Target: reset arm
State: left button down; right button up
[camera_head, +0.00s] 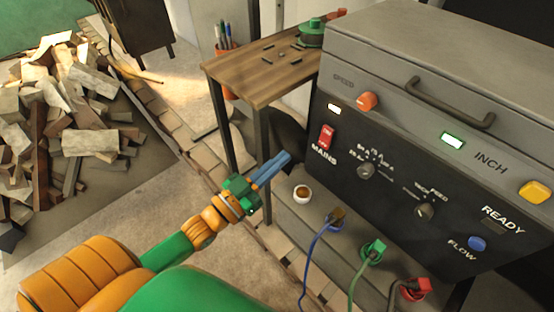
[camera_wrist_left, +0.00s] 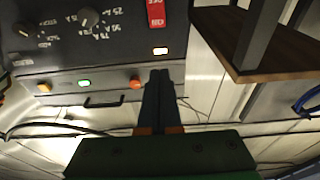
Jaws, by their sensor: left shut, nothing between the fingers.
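My left arm comes in from the lower left in the head view, with green and orange links. Its left gripper (camera_head: 284,160) has blue fingers that lie together, shut and empty, in front of the control panel and apart from it. In the left wrist view the left gripper (camera_wrist_left: 160,75) shows dark fingers side by side, in front of the machine's panel. The control machine (camera_head: 450,65) carries a red MAINS switch (camera_head: 326,136), an orange SPEED knob (camera_head: 366,101), two dark dials, a yellow button (camera_head: 535,191) and a blue FLOW button (camera_head: 477,243). My right gripper is not in view.
A wooden side table (camera_head: 262,68) stands left of the machine, with a green and red item (camera_head: 312,33) on it. A wood pile (camera_head: 75,115) lies at left.

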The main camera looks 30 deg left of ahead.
pick_arm(q)
jog(key=shift+a+f, duration=0.1)
jog(key=shift+f, duration=0.05)
dwell(0.3)
jog(key=s+a+f+n+g+y+p, duration=0.1)
jog(key=a+f+g+y+p, duration=0.15)
jog(key=f, duration=0.55)
jog(key=s+a+f+n+g+y+p, duration=0.1)
jog(key=s+a+f+g+y+p, duration=0.15)
jog(key=f, duration=0.55)
jog(key=s+f+g+y+p, duration=0.1)
jog(key=s+f+g+p, duration=0.2)
jog(key=s+f+g, duration=0.65)
jog(key=s+d+f+g+p, duration=0.1)
jog(key=s+f, duration=0.2)
jog(key=s, duration=0.5)
jog(key=s+d+f+g+p, duration=0.1)
jog(key=s+f, duration=0.3)
jog(key=s, duration=0.5)
jog(key=shift+s+d+g+y, duration=0.3)
jog(key=shift+d+g+y, duration=0.1)
jog(key=shift+d+g, duration=0.35)
